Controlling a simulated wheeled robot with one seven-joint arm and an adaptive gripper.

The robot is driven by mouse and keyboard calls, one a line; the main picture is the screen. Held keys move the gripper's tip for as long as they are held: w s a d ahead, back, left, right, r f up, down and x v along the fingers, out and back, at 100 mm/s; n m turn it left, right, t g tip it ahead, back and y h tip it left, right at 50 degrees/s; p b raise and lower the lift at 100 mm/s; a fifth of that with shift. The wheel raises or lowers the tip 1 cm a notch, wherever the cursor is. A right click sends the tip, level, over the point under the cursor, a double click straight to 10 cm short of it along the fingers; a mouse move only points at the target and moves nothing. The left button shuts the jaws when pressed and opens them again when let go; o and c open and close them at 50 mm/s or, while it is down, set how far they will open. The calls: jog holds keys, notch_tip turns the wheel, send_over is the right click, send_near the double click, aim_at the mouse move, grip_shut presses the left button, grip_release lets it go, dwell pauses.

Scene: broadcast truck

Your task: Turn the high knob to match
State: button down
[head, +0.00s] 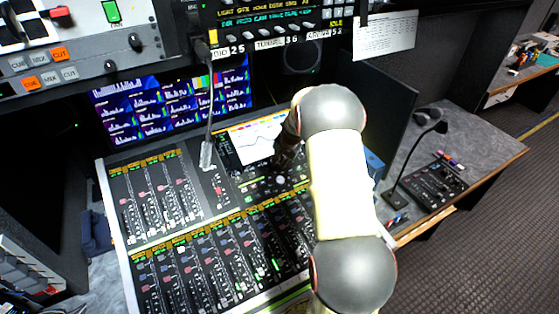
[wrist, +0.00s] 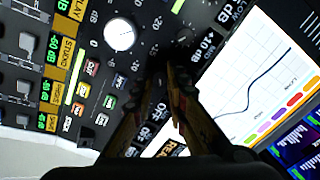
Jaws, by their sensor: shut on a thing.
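My gripper reaches down to the mixing console (head: 150,240) in the head view, just right of the small screen (head: 252,138) with a curve on it. In the wrist view the two dark fingers of my gripper (wrist: 168,76) come together on a small dark knob, which they mostly hide. Its place beside the dB scales and the curve screen (wrist: 262,75) fits the high knob, but I cannot read its name or see its pointer. A white round knob (wrist: 120,34) with a dB scale around it stands apart, left of the fingertips.
Lit small buttons (wrist: 92,68) and fader strips lie left of the fingers. A gooseneck microphone (head: 208,150) rises from the console left of the screen. Monitors (head: 165,105) stand behind, with a rack panel (head: 270,25) above. A side desk (head: 480,150) lies to the right.

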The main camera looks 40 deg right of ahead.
dwell(0.4)
jog(key=c, duration=1.8)
grip_release()
jog(key=shift+o, duration=0.2)
jog(key=shift+r, duration=0.1)
jog(key=v, duration=1.1)
jog(key=shift+s+r, duration=0.2)
jog(key=shift+r, duration=0.15)
